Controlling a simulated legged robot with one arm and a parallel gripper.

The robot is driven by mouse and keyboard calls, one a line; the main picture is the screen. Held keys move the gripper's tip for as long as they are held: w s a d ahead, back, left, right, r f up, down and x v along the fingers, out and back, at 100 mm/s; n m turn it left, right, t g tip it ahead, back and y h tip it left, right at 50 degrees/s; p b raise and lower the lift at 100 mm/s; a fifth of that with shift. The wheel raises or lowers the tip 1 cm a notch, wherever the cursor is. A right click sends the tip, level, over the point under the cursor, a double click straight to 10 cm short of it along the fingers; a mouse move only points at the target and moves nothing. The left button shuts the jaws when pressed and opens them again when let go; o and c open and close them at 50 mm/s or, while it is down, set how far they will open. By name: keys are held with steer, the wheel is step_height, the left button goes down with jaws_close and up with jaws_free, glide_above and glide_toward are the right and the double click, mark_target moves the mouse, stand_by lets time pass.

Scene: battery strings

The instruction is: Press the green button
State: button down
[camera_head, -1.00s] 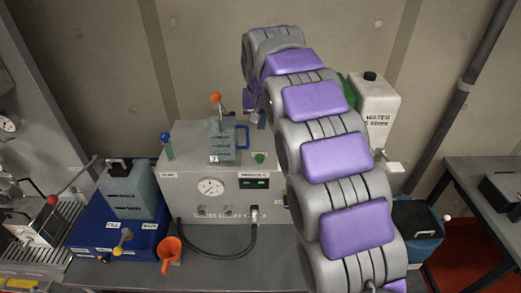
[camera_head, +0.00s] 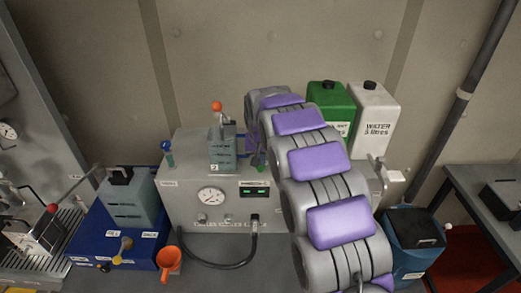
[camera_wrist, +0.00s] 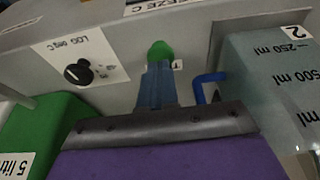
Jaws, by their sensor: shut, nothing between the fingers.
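The green button (camera_wrist: 160,50) stands on the top of the grey machine, and in the wrist view its rounded cap shows just beyond my fingertips. My gripper (camera_wrist: 158,72) is shut and empty. Its blue-grey fingertips overlap the lower edge of the button in that view; I cannot tell whether they touch it. In the head view my gripper is mostly hidden behind my arm, right of the clear jug. The grey machine (camera_head: 182,200) carries a round gauge (camera_head: 211,196) and a lit green display (camera_head: 252,192).
The jug (camera_wrist: 265,75) with a blue handle stands close right of my fingers in the wrist view. A black knob (camera_wrist: 78,72) is at the left. Green (camera_head: 328,95) and white (camera_head: 374,118) canisters stand behind. An orange funnel (camera_head: 169,262) is in front.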

steer(key=shift+f, duration=0.35)
